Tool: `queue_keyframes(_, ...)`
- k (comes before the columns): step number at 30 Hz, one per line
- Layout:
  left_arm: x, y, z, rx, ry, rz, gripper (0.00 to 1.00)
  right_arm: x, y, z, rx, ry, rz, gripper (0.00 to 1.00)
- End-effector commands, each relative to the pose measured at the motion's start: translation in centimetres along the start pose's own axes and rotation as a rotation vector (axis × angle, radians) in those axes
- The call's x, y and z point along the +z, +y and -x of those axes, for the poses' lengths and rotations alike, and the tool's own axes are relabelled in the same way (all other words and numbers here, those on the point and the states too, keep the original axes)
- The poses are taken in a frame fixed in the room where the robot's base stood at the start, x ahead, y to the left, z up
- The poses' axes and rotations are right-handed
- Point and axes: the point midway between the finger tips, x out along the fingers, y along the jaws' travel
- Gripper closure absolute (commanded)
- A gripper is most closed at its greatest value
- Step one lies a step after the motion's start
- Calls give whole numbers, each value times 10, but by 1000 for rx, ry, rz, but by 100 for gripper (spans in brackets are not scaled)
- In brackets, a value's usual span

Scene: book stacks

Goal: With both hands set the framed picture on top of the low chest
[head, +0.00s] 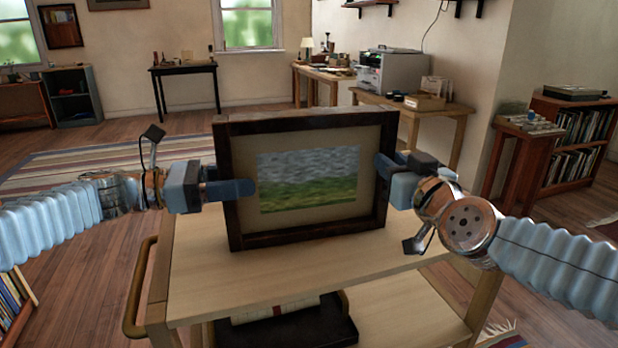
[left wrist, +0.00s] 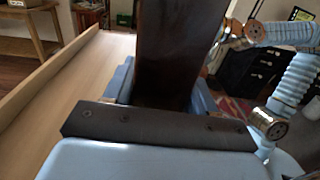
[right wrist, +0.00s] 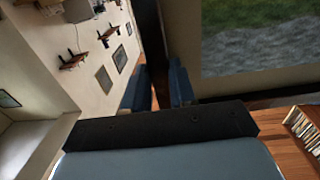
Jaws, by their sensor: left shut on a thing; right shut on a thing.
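The framed picture (head: 307,180), a green and grey landscape with a pale border and dark brown frame, stands nearly upright over the top of a pale wooden cart. I cannot tell whether its lower edge touches the cart. My left gripper (head: 230,190) is shut on the left side of the frame, whose dark edge fills the middle of the left wrist view (left wrist: 165,50). My right gripper (head: 392,163) is shut on the right side; the picture also shows in the right wrist view (right wrist: 255,40). I cannot make out the low chest for certain.
The cart top (head: 230,285) is bare around the picture, with a handle (head: 137,290) at its left. A dark object (head: 290,330) lies on its lower level. Behind stand a table with a printer (head: 392,70), a black side table (head: 183,68) and a bookcase (head: 575,140). Floor is open at back left.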

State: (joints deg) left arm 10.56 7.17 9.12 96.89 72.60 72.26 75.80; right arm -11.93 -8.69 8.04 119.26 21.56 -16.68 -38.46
Motion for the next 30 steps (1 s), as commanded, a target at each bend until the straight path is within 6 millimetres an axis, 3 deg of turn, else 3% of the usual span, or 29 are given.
queue_keyframes(2, 0, 0, 0, 0, 0, 0, 98, 0, 0, 0, 0, 0, 0, 100)
queue_keyframes(13, 5, 0, 0, 0, -1, -1, 98, -5, 0, 0, 1, 1, 0, 100)
queue_keyframes(24, 43, 0, 0, 1, -1, -1, 98, -43, 0, 0, 1, 1, 0, 100)
queue_keyframes(30, 52, 0, 0, 1, -1, -1, 98, -52, 0, 0, 1, 1, 0, 100)
